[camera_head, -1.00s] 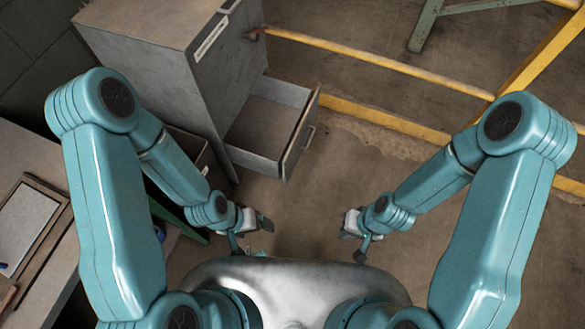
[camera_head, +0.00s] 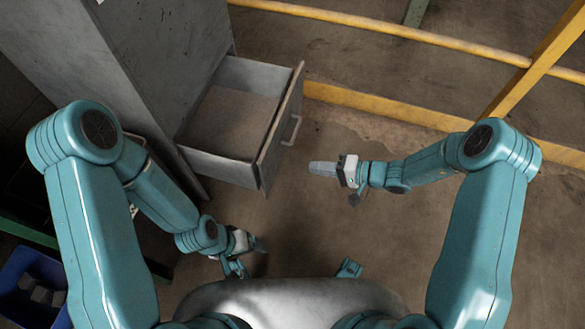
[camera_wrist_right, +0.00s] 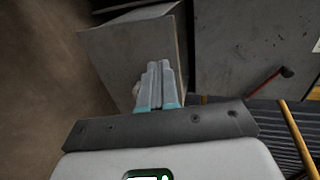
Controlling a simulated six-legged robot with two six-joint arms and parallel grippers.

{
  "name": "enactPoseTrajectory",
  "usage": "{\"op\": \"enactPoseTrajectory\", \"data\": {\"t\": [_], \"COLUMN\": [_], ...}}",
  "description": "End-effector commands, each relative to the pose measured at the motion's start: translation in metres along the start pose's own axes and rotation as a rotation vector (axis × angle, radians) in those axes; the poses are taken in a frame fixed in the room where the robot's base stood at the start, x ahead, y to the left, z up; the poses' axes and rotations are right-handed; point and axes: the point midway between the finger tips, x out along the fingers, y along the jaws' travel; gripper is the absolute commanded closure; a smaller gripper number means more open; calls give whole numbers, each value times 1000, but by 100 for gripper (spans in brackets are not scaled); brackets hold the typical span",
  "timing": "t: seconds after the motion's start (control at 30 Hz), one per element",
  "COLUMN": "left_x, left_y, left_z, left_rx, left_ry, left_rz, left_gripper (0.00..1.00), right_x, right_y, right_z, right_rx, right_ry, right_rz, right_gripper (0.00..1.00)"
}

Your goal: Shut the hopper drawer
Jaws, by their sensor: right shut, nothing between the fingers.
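The hopper drawer (camera_head: 235,125) is a grey open-topped metal box, pulled well out of the tall grey cabinet (camera_head: 165,60). Its front panel (camera_head: 282,128) faces right and carries a bar handle (camera_head: 292,130). My right gripper (camera_head: 312,168) is shut and empty, pointing left at the front panel, with a gap between. In the right wrist view, the shut fingers (camera_wrist_right: 159,68) overlap the drawer (camera_wrist_right: 130,50); part of it is hidden behind them. My left gripper (camera_head: 258,244) is low, below the drawer's near side; its finger opening is unclear.
A yellow railing (camera_head: 400,32) and a yellow floor-level beam (camera_head: 375,107) run behind the drawer. A blue bin (camera_head: 30,285) stands at lower left. The brown floor right of the drawer is clear.

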Motion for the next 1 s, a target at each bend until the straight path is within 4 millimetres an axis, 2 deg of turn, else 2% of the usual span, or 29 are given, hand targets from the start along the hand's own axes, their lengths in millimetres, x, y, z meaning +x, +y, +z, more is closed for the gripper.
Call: {"op": "enactPoseTrajectory", "data": {"t": [0.4, 0.6, 0.77, 1.0], "left_x": [20, 26, 28, 27], "left_y": [-7, -11, -12, -12], "left_z": [-1, -3, -4, -4], "left_rx": [-1, -6, -8, -9], "left_ry": [1, 6, 8, 9], "left_rz": [0, -1, -1, -1], "left_gripper": [15, 15, 15, 15], "right_x": [86, 118, 131, 133], "right_y": [2, -7, -12, -14], "right_z": [4, 3, 1, 0], "right_rx": [-1, -2, 0, 1], "right_ry": [-8, -7, -5, -4], "right_rz": [3, 2, 3, 3], "right_gripper": [100, 100, 100, 100]}}
